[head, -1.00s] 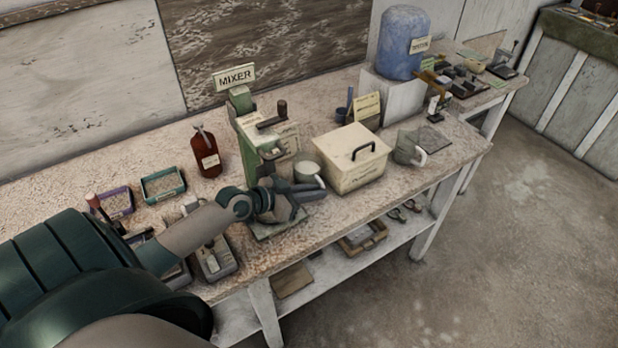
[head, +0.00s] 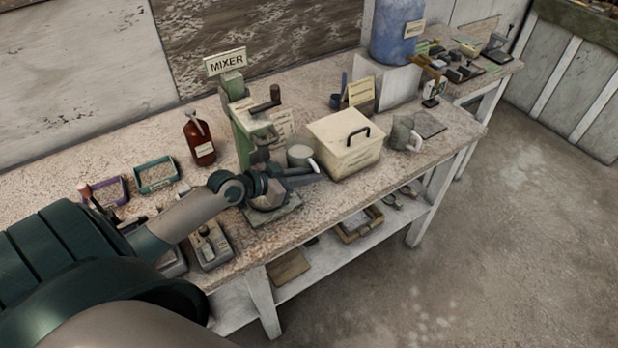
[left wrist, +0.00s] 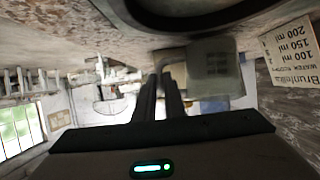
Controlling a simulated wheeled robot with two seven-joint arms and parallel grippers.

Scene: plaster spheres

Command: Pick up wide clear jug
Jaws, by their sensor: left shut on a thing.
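The wide clear jug (head: 299,156), grey-green and see-through with a pale handle, is between the green mixer and the cream box in the head view. My left gripper (head: 314,171) is at its handle, on the near right side, and is shut on it. In the left wrist view, upside down, the jug (left wrist: 214,70) shows faint markings, and the fingers (left wrist: 170,82) meet at its handle. I cannot tell whether its base touches the bench. My right gripper is not in view.
The green mixer (head: 240,128) stands close on the left, the lidded cream box (head: 345,150) close on the right. A second jug (head: 401,132) stands beyond the box. A brown bottle (head: 199,142) is left of the mixer. The bench's front edge is near.

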